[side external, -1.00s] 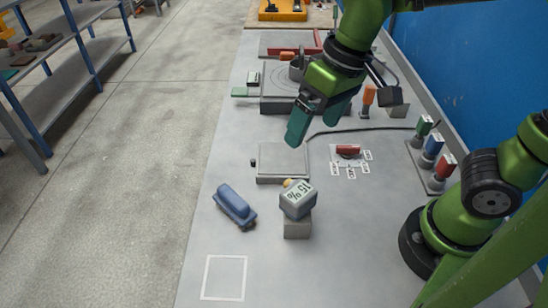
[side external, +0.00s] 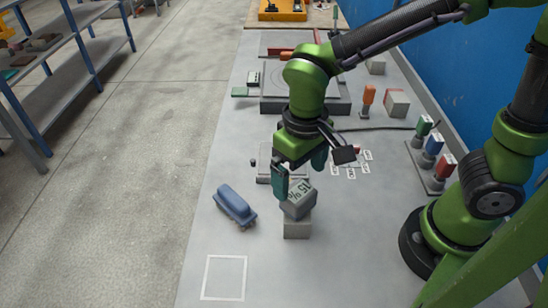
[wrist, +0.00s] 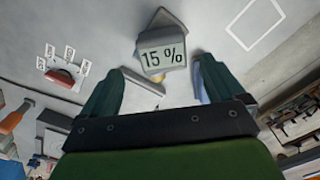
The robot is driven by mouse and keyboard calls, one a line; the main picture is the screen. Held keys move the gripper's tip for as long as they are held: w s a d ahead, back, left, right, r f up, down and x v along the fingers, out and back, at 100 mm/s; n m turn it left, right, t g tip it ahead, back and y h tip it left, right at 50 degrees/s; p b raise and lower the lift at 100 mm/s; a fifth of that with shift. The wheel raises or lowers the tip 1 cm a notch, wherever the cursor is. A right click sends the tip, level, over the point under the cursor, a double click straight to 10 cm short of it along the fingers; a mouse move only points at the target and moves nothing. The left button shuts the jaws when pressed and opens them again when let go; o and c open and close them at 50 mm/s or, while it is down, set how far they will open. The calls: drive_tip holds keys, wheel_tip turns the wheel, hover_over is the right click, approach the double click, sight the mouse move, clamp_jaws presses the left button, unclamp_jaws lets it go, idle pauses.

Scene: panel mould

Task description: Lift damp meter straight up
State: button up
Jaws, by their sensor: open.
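The damp meter (side external: 299,200) is a grey block with a display reading 15 %. It sits on a small grey block (side external: 297,229) on the bench. In the wrist view the meter (wrist: 163,50) lies just beyond the fingertips, between their lines. My gripper (side external: 300,180) is open, pointing down, with its green fingers just behind and above the meter in the side view. In the wrist view the gap of my gripper (wrist: 160,85) is empty.
A blue tool (side external: 234,205) lies left of the meter. A grey plate (side external: 264,173) is partly hidden behind my gripper. Green, blue and red-topped items (side external: 431,150) stand at the right. A white outlined square (side external: 224,278) on the front bench is empty.

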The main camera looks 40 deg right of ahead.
sight(298, 191)
drive_tip(key=shift+s+a+f, duration=0.1)
drive_tip(key=shift+f, duration=1.3)
drive_tip(key=shift+s+a+f, duration=0.1)
drive_tip(key=shift+f, duration=1.25)
drive_tip(key=shift+c, duration=0.3)
drive_tip(key=c, duration=1.4)
